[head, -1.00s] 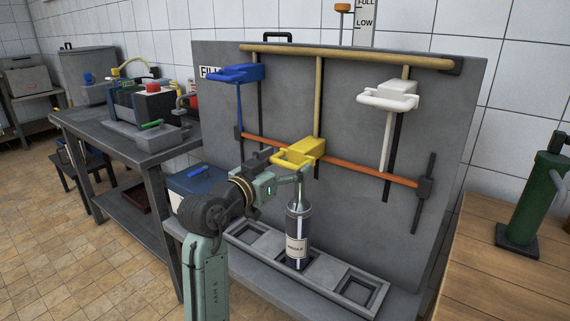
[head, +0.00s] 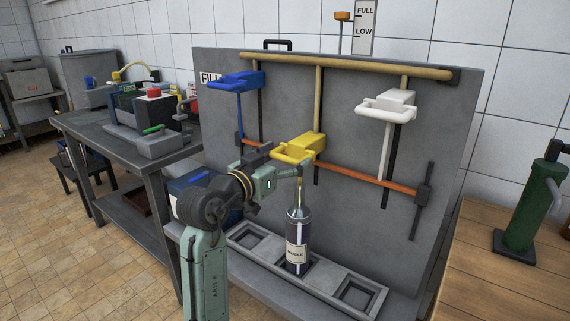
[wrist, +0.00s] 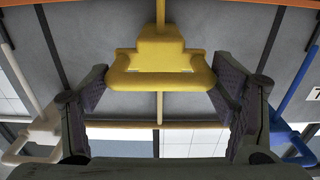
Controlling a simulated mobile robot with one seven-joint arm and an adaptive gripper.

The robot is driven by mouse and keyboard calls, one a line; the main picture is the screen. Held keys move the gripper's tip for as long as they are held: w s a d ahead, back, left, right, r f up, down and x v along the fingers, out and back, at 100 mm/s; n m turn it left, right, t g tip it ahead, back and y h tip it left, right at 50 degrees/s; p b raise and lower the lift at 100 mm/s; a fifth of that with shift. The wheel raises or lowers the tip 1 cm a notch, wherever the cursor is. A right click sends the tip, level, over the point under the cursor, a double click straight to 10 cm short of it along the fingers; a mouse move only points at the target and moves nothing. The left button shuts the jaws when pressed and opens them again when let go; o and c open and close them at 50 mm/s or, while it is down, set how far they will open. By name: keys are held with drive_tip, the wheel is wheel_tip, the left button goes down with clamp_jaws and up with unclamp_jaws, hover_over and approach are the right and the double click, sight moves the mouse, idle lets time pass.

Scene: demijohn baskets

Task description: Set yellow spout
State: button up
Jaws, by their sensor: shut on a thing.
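The yellow spout (head: 304,146) is on the middle upright of the grey board, a little above the orange bar (head: 375,177). My gripper (head: 297,168) is at its front handle. In the wrist view, the handle of the yellow spout (wrist: 160,80) lies between my two finger pads, and my gripper (wrist: 162,92) is shut on it.
The blue spout (head: 237,80) sits higher at left and the white spout (head: 388,104) higher at right. The tray (head: 320,284) has empty wells either side of the bottle. A level gauge (head: 365,25) marked FULL and LOW stands behind the board. A wooden table (head: 500,285) is at right.

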wheel_tip(320, 180, up, 15)
drive_tip(key=p, duration=0.7)
drive_tip(key=shift+f, duration=0.15)
drive_tip(key=shift+a, duration=0.1)
drive_tip(key=o, duration=1.6)
drive_tip(key=shift+c, duration=0.2)
drive_tip(key=shift+o, duration=0.6)
drive_tip(key=shift+f, duration=0.1)
drive_tip(key=v, duration=1.2)
